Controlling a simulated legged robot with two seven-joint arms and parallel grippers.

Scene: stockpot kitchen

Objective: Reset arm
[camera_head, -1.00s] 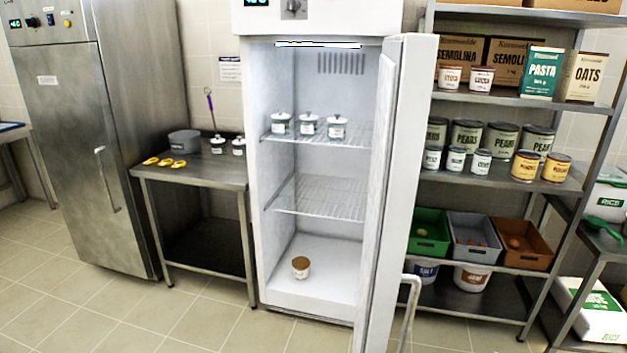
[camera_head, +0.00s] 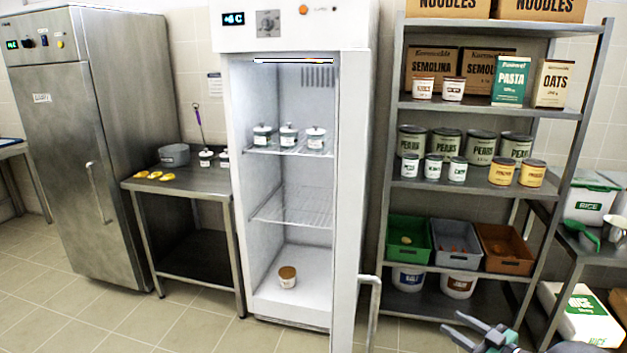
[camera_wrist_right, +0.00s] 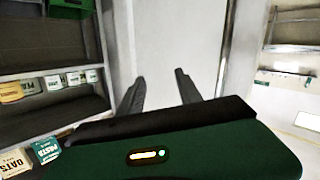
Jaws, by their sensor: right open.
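My right gripper (camera_head: 482,330) shows at the bottom right of the head view, in front of the steel shelf rack. In the right wrist view its two dark fingers (camera_wrist_right: 160,85) stand apart with nothing between them. Beyond them is a pale upright surface. My left gripper is not in the head view. The white fridge (camera_head: 355,180) stands with its door open. Three lidded jars (camera_head: 289,137) sit on its upper wire shelf, and a brown-lidded tub (camera_head: 287,277) sits on its floor.
A steel table (camera_head: 185,185) with a grey pot (camera_head: 174,155) stands left of the fridge. The rack holds cans, boxes and coloured bins (camera_head: 458,243). A side table (camera_head: 585,250) with a rice container stands at the far right. The tiled floor (camera_head: 110,315) at front left is clear.

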